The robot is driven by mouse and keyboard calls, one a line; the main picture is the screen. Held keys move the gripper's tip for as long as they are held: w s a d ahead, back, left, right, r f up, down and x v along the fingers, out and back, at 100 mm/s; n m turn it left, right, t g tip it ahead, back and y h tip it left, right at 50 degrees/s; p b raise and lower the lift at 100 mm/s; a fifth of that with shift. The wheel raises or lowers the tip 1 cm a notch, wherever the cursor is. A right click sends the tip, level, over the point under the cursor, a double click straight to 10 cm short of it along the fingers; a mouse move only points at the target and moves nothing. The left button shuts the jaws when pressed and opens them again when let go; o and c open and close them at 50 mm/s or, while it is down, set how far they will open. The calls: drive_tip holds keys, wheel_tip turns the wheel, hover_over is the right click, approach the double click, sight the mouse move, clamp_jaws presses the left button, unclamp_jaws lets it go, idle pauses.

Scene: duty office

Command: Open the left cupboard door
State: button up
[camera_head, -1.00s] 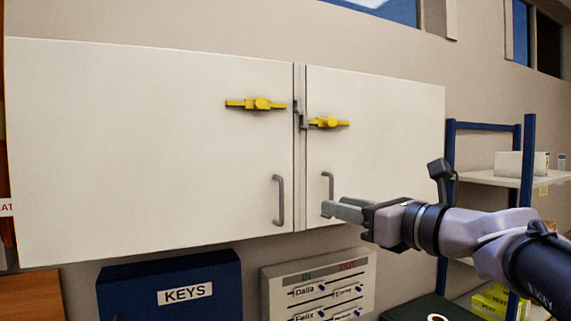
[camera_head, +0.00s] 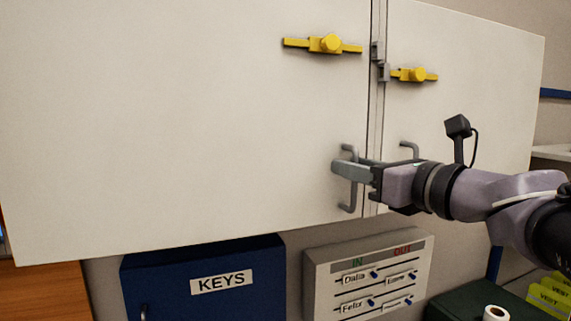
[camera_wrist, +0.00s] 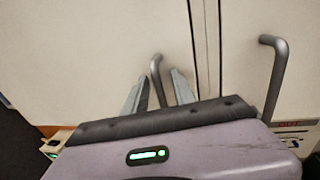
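The left cupboard door (camera_head: 180,110) is white and shut, level with the right door (camera_head: 460,110). Its grey bar handle (camera_head: 349,197) is upright near its lower right edge. My gripper (camera_head: 350,168) reaches in from the right at this handle. In the wrist view, the left door's handle (camera_wrist: 157,72) stands between my two open fingers (camera_wrist: 157,88), with a gap visible on each side. The fingers and wrist hide part of the handle's lower length there. A yellow latch (camera_head: 328,44) sits high on the left door, its bar ending short of the seam.
The right door's handle (camera_head: 409,150) is just right of my fingers, partly behind my wrist; it also shows in the wrist view (camera_wrist: 274,78). A second yellow latch (camera_head: 415,75) is on the right door. A blue KEYS box (camera_head: 180,285) and in/out board (camera_head: 322,262) hang below.

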drive_tip(key=shift+a, duration=0.1)
drive_tip(key=shift+c, duration=0.6)
drive_tip(key=shift+s, duration=0.15)
clamp_jaws()
idle(0.5)
